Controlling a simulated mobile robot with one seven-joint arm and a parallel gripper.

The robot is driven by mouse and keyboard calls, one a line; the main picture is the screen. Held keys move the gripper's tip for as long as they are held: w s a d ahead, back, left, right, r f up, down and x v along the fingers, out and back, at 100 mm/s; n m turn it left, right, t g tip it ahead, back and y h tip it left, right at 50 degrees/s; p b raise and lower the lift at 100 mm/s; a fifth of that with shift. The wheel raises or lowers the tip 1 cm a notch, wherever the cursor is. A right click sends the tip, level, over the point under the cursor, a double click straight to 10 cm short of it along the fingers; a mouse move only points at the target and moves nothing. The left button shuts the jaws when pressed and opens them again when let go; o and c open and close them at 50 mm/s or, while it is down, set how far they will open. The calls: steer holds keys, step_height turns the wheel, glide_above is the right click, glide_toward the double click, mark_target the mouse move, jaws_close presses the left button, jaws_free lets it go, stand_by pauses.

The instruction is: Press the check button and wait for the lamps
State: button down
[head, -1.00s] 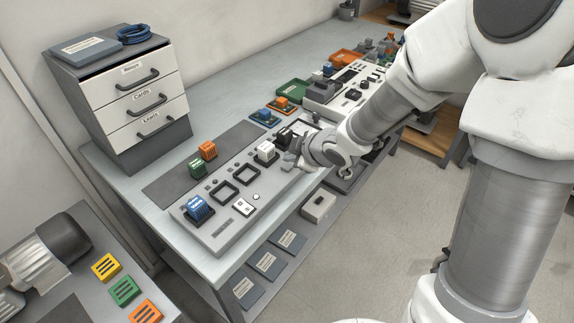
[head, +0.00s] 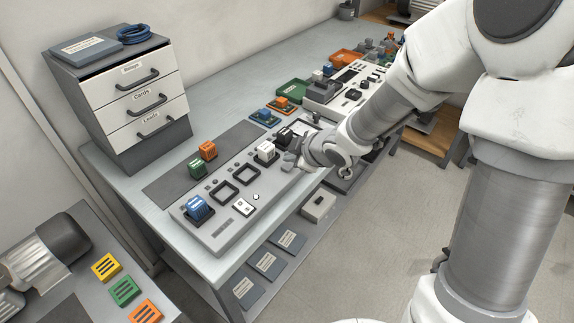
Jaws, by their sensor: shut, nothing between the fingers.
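The grey test panel (head: 222,232) lies on the bench. It has a small round white button (head: 256,196) near its front edge, which may be the check button, and a white switch plate (head: 244,207) beside it. A blue module (head: 198,208) sits at its left end, and a white module (head: 266,151) and a black one (head: 285,136) sit toward its right. Two square black frames (head: 224,192) between them look empty. Small dark dots along the panel may be lamps; none looks lit. My gripper (head: 289,164) is shut and empty, over the panel's right part, right of the white button.
Loose green (head: 197,168) and orange (head: 208,150) modules stand on a dark mat (head: 160,190) behind the panel. A drawer cabinet (head: 125,132) stands at the bench's left end. A bench instrument (head: 322,100), a green tray (head: 293,90) and an orange tray (head: 346,57) lie farther right.

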mark_target(291, 171)
steer(key=shift+f+b, duration=0.3)
steer(key=shift+f, duration=0.1)
steer(key=shift+f+b, duration=0.45)
steer(key=shift+f, duration=0.05)
stand_by(0.5)
steer(key=shift+r, duration=0.1)
steer(key=shift+r+p, duration=0.8)
steer(key=shift+p, duration=0.15)
step_height(291, 171, up, 5)
steer(key=p, duration=0.5)
stand_by(0.6)
